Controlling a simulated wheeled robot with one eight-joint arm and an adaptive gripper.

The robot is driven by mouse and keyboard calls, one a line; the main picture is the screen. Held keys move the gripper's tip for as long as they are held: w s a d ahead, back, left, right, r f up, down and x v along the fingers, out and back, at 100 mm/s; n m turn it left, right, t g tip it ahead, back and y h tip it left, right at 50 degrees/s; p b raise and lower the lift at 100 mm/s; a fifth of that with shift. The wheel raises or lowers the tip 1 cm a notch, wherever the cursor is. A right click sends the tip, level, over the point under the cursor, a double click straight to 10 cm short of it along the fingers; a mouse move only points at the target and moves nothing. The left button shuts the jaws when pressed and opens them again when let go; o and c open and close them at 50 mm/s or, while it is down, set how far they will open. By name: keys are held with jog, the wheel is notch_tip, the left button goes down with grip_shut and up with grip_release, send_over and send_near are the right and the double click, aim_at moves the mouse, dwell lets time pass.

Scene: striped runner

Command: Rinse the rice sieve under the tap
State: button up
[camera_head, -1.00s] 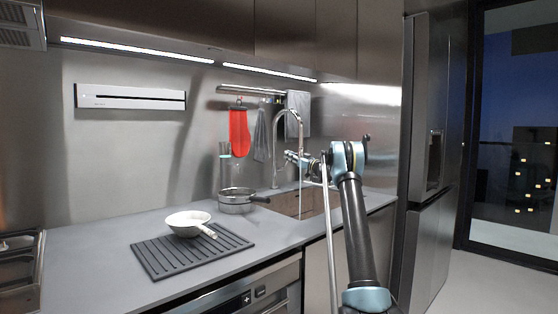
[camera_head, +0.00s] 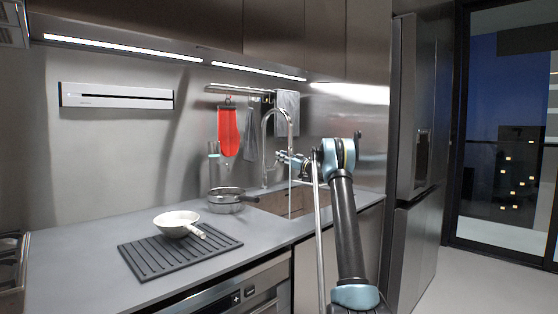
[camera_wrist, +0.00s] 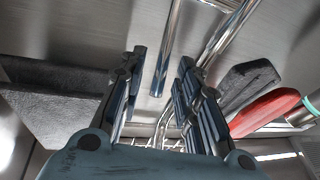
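A white bowl-shaped vessel with a pale handle (camera_head: 177,223) sits on a ribbed black mat (camera_head: 150,262) at the counter's left. A grey round vessel with a dark handle (camera_head: 225,204) stands on the counter left of the sink. I cannot tell which is the rice sieve, nor what they hold. The chrome tap (camera_head: 264,150) arches over the sink (camera_head: 272,201); a thin pale line hangs below its spout. My gripper (camera_head: 291,160) is beside the tap, above the sink. In the wrist view its fingers (camera_wrist: 160,82) are apart and empty, with chrome pipe beyond them.
A red mitt (camera_head: 228,132) and grey cloths (camera_head: 287,112) hang from a wall rail. A bottle (camera_head: 213,164) stands behind the grey vessel. The counter (camera_head: 85,225) is clear left of the mat. A tall fridge (camera_head: 408,130) stands at right.

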jog(key=v, duration=0.9)
jog(key=shift+d, duration=0.35)
jog(key=shift+s+f, duration=0.1)
jog(key=shift+s, duration=0.05)
